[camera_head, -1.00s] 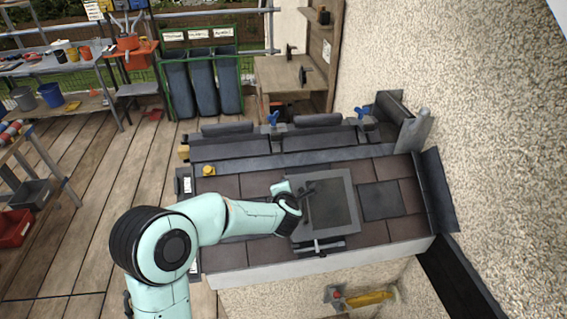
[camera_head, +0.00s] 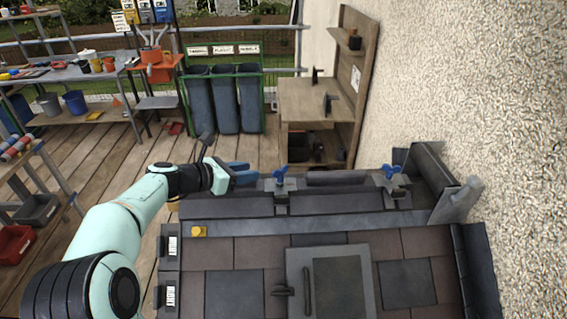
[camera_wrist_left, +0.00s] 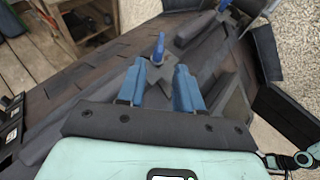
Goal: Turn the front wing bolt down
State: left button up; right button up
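Two blue wing bolts stand on the dark ridge rail: one at the left (camera_head: 280,177) and one at the right (camera_head: 391,172). My left gripper (camera_head: 252,173) has blue fingers and is left of the left bolt, pointing toward it. In the left wrist view the open fingers (camera_wrist_left: 161,66) are apart with nothing between them. The nearer wing bolt (camera_wrist_left: 158,47) shows upright just beyond the fingertips, lined up with the gap and apparently untouched. The farther bolt (camera_wrist_left: 224,5) is at that view's top edge. My right gripper is not in view.
The brown-tiled roof with a grey-framed window (camera_head: 338,285) lies below the ridge. A yellow piece (camera_head: 199,231) sits at its upper left. The rough wall (camera_head: 500,110) bounds the right. Bins (camera_head: 225,100) and a wooden bench (camera_head: 306,100) stand behind.

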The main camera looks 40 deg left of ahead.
aim_at(280, 168)
pick_arm(q)
jog(key=p+x, duration=0.1)
jog(key=x, duration=1.1)
jog(key=shift+w+d+f+p, duration=0.1)
jog(key=shift+w+d+p, duration=0.05)
jog(key=shift+w+p, duration=0.15)
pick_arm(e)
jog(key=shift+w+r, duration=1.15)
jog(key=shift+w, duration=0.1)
pick_arm(q)
jog(key=shift+s, duration=0.1)
grip_shut()
